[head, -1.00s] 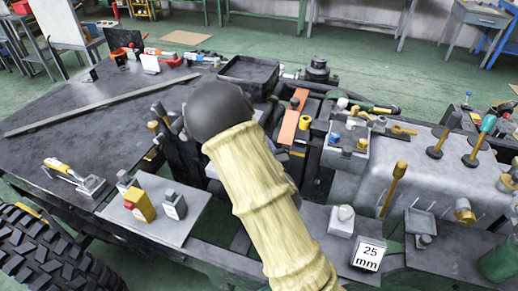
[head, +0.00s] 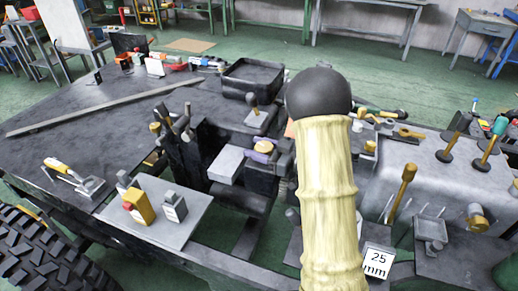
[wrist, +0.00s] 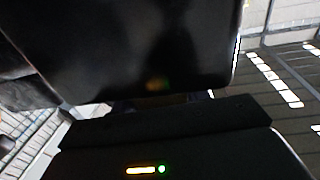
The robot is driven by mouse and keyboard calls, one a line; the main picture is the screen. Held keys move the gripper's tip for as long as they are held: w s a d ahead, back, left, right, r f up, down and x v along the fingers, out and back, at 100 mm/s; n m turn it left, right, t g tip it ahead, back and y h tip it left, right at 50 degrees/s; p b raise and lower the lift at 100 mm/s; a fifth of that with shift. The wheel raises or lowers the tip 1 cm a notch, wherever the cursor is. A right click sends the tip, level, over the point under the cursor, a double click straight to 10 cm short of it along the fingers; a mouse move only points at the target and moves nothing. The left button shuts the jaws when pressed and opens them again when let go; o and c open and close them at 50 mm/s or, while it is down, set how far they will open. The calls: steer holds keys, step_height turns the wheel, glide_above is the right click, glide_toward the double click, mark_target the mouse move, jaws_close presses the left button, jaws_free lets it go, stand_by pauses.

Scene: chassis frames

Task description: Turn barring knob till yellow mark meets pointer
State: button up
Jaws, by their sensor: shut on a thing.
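My gripper (wrist: 165,115) shows in the wrist view as a dark housing with a yellow light bar and a green light. A large dark, smooth block (wrist: 140,50) fills the view right in front of it, and the gripper is shut on it. I cannot tell whether this is the barring knob. In the head view my arm hides the gripper. A round yellow-topped part (head: 264,146) sits on a dark block left of my arm. I cannot make out a yellow mark meeting a pointer in either view.
A black tray (head: 253,75) stands behind. A grey plate (head: 180,212) at the front left carries a yellow block (head: 140,207). Levers (head: 445,150) stand on the grey casing at the right.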

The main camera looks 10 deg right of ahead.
mark_target(258, 145)
steer(key=shift+s+a+n+g+y+p, duration=0.1)
steer(key=shift+n+g+y+p, duration=0.1)
steer(key=shift+n+g+y, duration=0.9)
steer(key=shift+s+n+g+y+p, duration=0.15)
steer(key=shift+n+g+y, duration=0.15)
steer(key=shift+n+g, duration=0.85)
steer(key=shift+m+g, duration=0.35)
steer(key=o, duration=1)
step_height(258, 145, up, 10)
steer(key=shift+r+p, duration=0.1)
steer(key=shift+p, duration=0.4)
